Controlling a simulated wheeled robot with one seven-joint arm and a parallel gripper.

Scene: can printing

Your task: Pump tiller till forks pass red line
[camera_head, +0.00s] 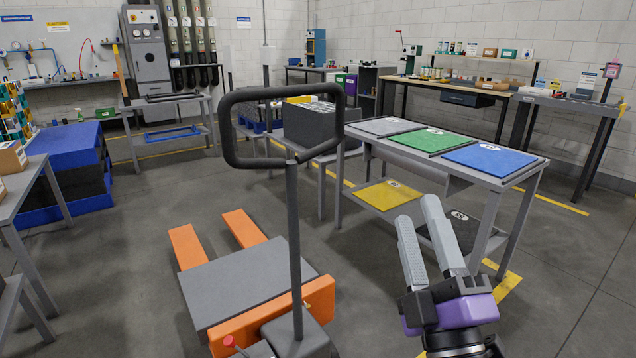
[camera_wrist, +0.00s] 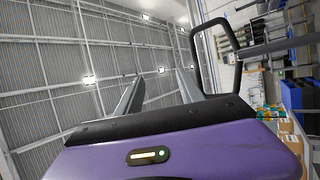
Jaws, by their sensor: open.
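The pallet truck's dark tiller (camera_head: 294,235) stands upright in the head view, with a rounded loop handle (camera_head: 228,130) on top. The loop also shows in the wrist view (camera_wrist: 197,62), to the right of the fingers. Two orange forks (camera_head: 243,228) reach away from me, low near the floor, with a dark grey plate over their near part. I cannot see a red line. My gripper (camera_head: 418,212) is open and empty, fingers pointing up, right of the tiller and apart from it. It also shows in the wrist view (camera_wrist: 160,76).
A grey table (camera_head: 508,182) with grey, green and blue panels stands behind and right of my gripper. A yellow panel (camera_head: 388,194) lies on its lower shelf. Blue-and-black crates (camera_head: 68,145) and a side table (camera_head: 20,188) stand at left. The floor left of the forks is clear.

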